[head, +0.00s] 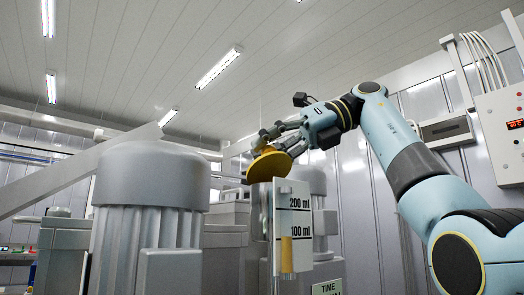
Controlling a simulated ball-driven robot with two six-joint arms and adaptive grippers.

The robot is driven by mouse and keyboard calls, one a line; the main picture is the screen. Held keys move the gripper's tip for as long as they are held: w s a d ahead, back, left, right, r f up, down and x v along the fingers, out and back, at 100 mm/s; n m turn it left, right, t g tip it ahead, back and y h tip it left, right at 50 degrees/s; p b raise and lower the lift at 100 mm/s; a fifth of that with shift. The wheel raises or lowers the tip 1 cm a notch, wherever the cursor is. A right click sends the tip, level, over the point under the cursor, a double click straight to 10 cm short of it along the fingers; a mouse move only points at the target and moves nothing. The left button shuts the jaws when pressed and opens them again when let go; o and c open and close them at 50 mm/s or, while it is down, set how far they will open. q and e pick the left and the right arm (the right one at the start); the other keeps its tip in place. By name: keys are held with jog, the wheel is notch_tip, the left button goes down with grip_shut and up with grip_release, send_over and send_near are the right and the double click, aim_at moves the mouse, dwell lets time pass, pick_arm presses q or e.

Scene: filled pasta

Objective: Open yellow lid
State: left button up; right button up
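The yellow lid (269,166) is a round disc at the top of a grey measuring container (292,225) marked 200 ml and 100 ml. The lid is tilted, and its lower edge is close to the container's top; I cannot tell whether they touch. My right gripper (268,144) reaches in from the upper right, with its fingers at the lid's upper side. It appears shut on the lid, though the exact grip is small and partly hidden. My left gripper is not in view.
A large grey ribbed motor-like machine (150,205) stands at the left, close to the container. Another grey cylinder (312,185) is behind the container. A control box (503,130) with a red display is on the right wall.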

jog(key=o, duration=0.4)
jog(key=shift+d, duration=0.45)
jog(key=shift+o, duration=0.6)
jog(key=shift+a+f, duration=0.15)
jog(key=shift+a, duration=0.2)
jog(key=v, duration=1.2)
